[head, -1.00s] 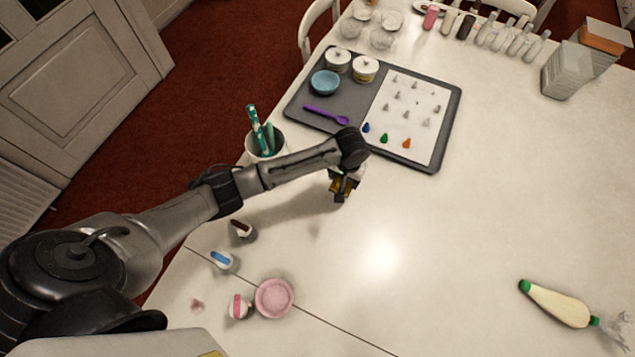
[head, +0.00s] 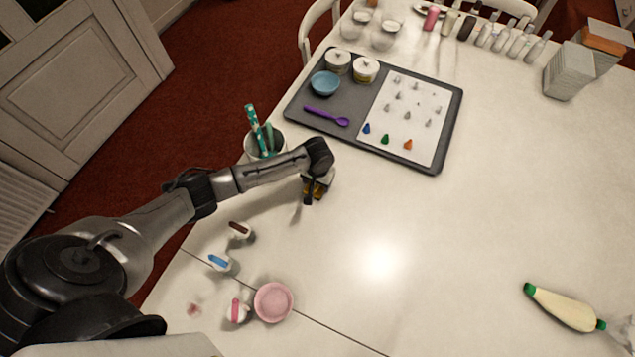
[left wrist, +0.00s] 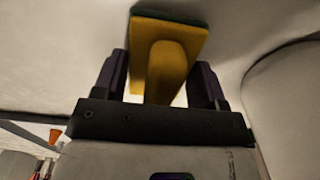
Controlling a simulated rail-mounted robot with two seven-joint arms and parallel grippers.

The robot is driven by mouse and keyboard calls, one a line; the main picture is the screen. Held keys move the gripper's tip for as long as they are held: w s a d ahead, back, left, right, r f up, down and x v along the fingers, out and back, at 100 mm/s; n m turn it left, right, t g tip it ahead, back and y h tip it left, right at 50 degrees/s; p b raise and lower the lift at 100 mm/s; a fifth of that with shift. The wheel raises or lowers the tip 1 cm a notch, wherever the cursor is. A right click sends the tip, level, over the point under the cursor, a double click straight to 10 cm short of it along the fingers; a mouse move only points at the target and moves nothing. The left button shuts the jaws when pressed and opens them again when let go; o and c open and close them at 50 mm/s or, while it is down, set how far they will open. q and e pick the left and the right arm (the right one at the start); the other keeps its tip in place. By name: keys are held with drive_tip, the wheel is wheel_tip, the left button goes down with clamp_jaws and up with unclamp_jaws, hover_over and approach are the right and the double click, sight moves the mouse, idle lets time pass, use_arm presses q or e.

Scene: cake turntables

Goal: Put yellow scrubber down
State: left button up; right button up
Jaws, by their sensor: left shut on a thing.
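The yellow scrubber (left wrist: 168,55) is between the two fingers of my left gripper (left wrist: 160,80) in the left wrist view. It has a yellow handle and plate with a dark pad along the far edge. In the head view, my left gripper (head: 316,192) is near the table's left side, in front of the cup of utensils, and is shut on the scrubber. Only a little yellow shows there. Whether the scrubber's pad touches the tabletop is hard to tell. My right gripper is not in view.
A white cup (head: 258,145) with teal utensils stands close behind my left arm. A dark tray (head: 300,104) lies farther back. Small brown, blue and pink-marked items and a pink bowl (head: 273,302) lie nearer. A piping bag (head: 565,308) lies right. The table's middle is clear.

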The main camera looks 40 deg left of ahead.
use_arm(q)
drive_tip(key=shift+f, duration=0.35)
drive_tip(key=shift+f, duration=0.1)
drive_tip(key=shift+f, duration=0.1)
drive_tip(key=o, duration=0.9)
drive_tip(key=shift+c, duration=0.2)
